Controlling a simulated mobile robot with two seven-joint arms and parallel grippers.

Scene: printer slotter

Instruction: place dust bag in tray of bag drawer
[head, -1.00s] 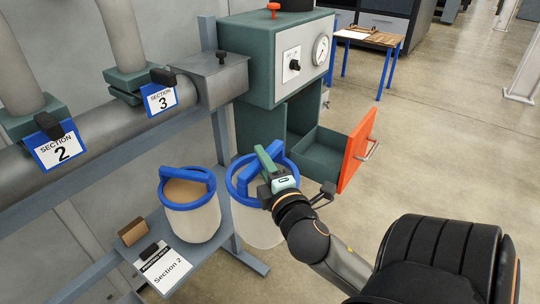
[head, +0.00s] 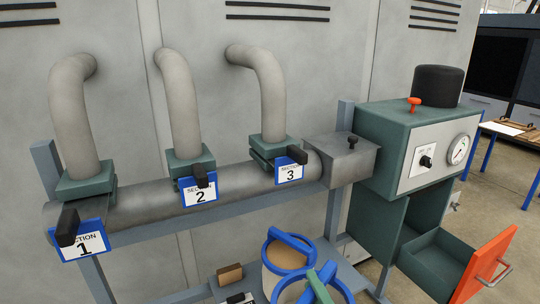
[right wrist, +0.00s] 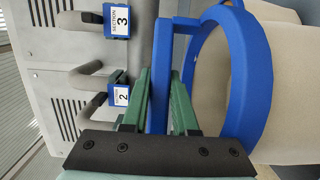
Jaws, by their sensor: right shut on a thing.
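The dust bag is a cream container with a blue ring and handle. Only its blue ring (head: 344,287) shows at the bottom edge of the head view. My right gripper (head: 318,284) is at that ring; in the right wrist view its green fingers (right wrist: 160,105) are shut on the blue handle (right wrist: 159,75), with the cream bag (right wrist: 270,100) to the right. The open bag drawer (head: 440,262) is a green box with an orange front (head: 486,266), right of the bag. No bag shows in the visible part of its inside. My left gripper is out of view.
A second blue-ringed bag (head: 289,250) stands just left of the held one. A grey pipe (head: 150,212) with Section 1, 2 and 3 tags runs along the wall. The green cabinet (head: 385,135) with a gauge stands above the drawer. Open floor (head: 520,190) lies at right.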

